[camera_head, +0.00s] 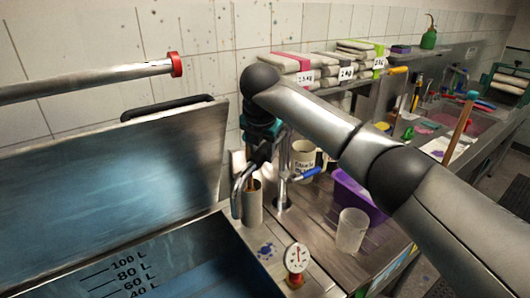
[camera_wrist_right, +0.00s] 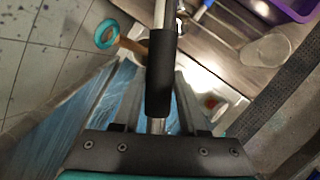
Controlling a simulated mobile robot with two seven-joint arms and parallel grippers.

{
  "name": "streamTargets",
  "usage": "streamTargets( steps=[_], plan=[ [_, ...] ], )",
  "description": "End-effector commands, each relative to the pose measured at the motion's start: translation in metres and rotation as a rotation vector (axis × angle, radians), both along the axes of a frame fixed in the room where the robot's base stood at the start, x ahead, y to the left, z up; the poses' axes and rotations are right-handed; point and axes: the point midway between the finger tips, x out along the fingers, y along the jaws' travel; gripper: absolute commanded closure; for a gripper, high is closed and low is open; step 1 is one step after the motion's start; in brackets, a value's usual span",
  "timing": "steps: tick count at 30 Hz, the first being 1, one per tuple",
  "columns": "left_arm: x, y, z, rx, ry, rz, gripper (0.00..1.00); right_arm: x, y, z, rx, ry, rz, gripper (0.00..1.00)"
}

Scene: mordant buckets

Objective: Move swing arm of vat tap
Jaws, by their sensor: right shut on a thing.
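The vat tap stands on the counter beside the vat. Its metal swing arm (camera_head: 238,196) bends down at the vat's right edge, and a blue lever (camera_head: 308,173) sticks out to the right. My right gripper (camera_head: 261,140) comes down from above onto the arm's black sleeve (camera_head: 262,155). In the right wrist view the black sleeve (camera_wrist_right: 161,75) lies between the two fingers of my right gripper (camera_wrist_right: 158,90), which is shut on it. The vat (camera_head: 190,262) holds blue liquid and has litre marks. My left gripper is out of view.
The vat's raised lid (camera_head: 110,160) stands at left. A metal bar with a red end (camera_head: 176,65) is above it. Close by are a mug (camera_head: 303,158), a clear beaker (camera_head: 351,232), a purple tub (camera_head: 358,197) and a dial gauge (camera_head: 296,258).

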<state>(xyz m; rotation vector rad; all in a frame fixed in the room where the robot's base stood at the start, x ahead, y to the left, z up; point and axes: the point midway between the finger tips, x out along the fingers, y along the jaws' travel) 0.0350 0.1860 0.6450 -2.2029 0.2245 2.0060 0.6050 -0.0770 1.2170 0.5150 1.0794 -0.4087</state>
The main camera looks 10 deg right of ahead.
Motion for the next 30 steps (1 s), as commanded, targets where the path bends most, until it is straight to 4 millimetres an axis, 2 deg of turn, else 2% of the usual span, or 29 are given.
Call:
streamTargets(
  steps=[8, 9, 16, 25, 30],
  plan=[
    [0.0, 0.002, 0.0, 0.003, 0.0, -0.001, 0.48, 0.001, 0.0, 0.001, 0.002, -0.003, 0.001, 1.0],
    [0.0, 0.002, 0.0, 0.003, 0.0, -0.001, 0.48, 0.001, 0.0, 0.001, 0.002, -0.003, 0.001, 0.55],
    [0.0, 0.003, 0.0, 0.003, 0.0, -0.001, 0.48, 0.0, 0.0, 0.001, 0.0, -0.001, 0.0, 0.29],
    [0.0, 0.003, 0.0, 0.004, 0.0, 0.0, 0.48, 0.0, -0.001, 0.002, 0.0, -0.001, 0.0, 0.28],
    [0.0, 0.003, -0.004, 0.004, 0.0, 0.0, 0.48, -0.007, 0.001, 0.019, 0.0, -0.005, 0.0, 0.28]
  ],
)
